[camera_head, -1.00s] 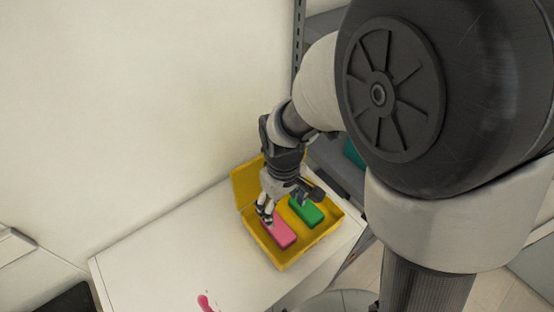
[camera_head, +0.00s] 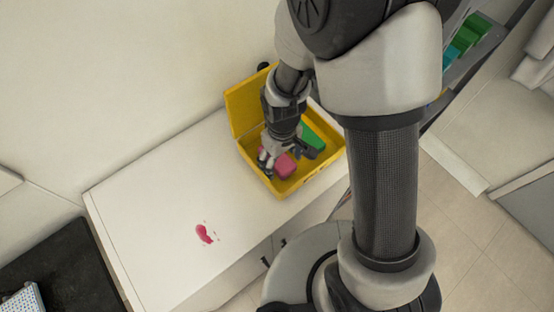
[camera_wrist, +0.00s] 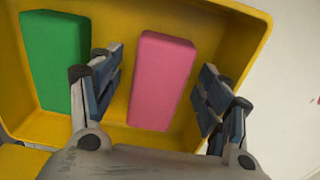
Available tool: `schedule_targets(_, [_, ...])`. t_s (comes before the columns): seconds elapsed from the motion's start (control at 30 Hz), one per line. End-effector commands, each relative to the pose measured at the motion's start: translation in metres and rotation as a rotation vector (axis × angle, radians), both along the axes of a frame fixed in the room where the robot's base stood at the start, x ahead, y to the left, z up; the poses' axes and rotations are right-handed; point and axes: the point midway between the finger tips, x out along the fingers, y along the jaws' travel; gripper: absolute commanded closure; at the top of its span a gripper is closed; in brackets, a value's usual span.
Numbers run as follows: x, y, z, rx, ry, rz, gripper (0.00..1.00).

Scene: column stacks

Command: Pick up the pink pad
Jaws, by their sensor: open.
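The pink pad (camera_wrist: 162,80) lies flat in the yellow box, a rounded block seen whole between my fingers in the wrist view. In the head view the pink pad (camera_head: 286,166) is partly hidden by my gripper (camera_head: 266,162). My gripper (camera_wrist: 158,100) is open, one finger on each side of the pad, with a visible gap on both sides. Whether the fingers reach down beside the pad or stay just above it, I cannot tell.
A green pad (camera_wrist: 55,62) lies beside the pink one, left of my left finger. The yellow box (camera_head: 240,106) has low walls and a raised lid. It stands on a white counter (camera_head: 150,220) with a red stain (camera_head: 204,233). The counter's left part is clear.

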Motion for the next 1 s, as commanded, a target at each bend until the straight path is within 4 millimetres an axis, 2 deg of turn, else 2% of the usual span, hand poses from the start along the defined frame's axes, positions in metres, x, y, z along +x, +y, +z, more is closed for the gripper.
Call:
schedule_targets(0.07, [-0.0001, 0.0001, -0.0093, -0.001, 0.001, 0.0, 0.3])
schedule_targets(0.27, [0.0005, 0.0002, -0.0084, 0.001, -0.001, 0.0, 0.3])
schedule_targets(1.0, [0.0005, 0.0002, -0.0082, 0.001, -0.001, 0.0, 0.77])
